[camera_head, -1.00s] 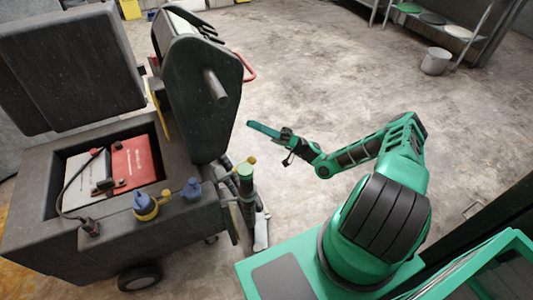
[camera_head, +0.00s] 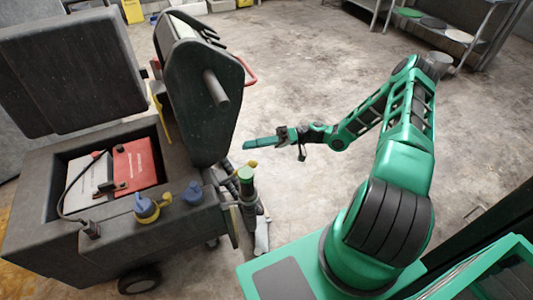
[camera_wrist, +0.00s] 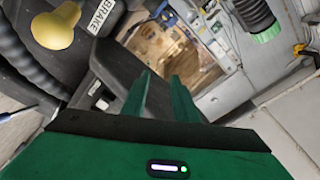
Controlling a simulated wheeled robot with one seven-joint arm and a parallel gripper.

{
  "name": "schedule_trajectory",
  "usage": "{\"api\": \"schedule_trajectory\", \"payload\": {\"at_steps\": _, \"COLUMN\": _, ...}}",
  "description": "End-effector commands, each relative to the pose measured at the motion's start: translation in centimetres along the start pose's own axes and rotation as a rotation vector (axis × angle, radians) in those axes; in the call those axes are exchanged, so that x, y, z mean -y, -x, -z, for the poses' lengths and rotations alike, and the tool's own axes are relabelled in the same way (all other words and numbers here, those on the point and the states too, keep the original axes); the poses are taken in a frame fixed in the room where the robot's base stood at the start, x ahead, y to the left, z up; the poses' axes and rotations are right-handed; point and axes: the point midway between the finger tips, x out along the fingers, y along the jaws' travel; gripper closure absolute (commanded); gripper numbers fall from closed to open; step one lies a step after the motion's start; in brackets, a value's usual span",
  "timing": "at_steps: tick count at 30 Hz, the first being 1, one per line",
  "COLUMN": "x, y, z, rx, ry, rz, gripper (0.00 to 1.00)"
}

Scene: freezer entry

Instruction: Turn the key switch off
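The floor scrubber (camera_head: 60,225) stands at the left in the head view, with its lid up. I cannot make out the key switch in either view. My gripper (camera_head: 246,145) is to the right of the scrubber's dark upright rear housing (camera_head: 195,105), apart from it, fingers pointing left. In the wrist view the two green fingers of my gripper (camera_wrist: 161,78) stand apart with nothing between them, in front of a dark panel (camera_wrist: 115,62). A yellow knob (camera_wrist: 55,27) beside a BRAKE label (camera_wrist: 98,15) is at upper left there.
Batteries (camera_head: 135,163) lie in the scrubber's open bay. Blue-and-yellow caps (camera_head: 146,207) sit on its near edge. A green-topped post (camera_head: 246,175) with a yellow knob stands just below my gripper. A shelf rack (camera_head: 455,30) is far right. The floor between is open.

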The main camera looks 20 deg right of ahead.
Motion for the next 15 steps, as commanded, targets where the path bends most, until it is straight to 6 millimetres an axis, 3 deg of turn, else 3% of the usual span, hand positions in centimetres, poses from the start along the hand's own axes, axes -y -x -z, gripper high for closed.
{"api": "schedule_trajectory", "payload": {"at_steps": 15, "x": 1.5, "y": 0.7, "z": -2.6, "rx": 0.263, "ry": -0.13, "rz": -0.15, "gripper": 0.73}}
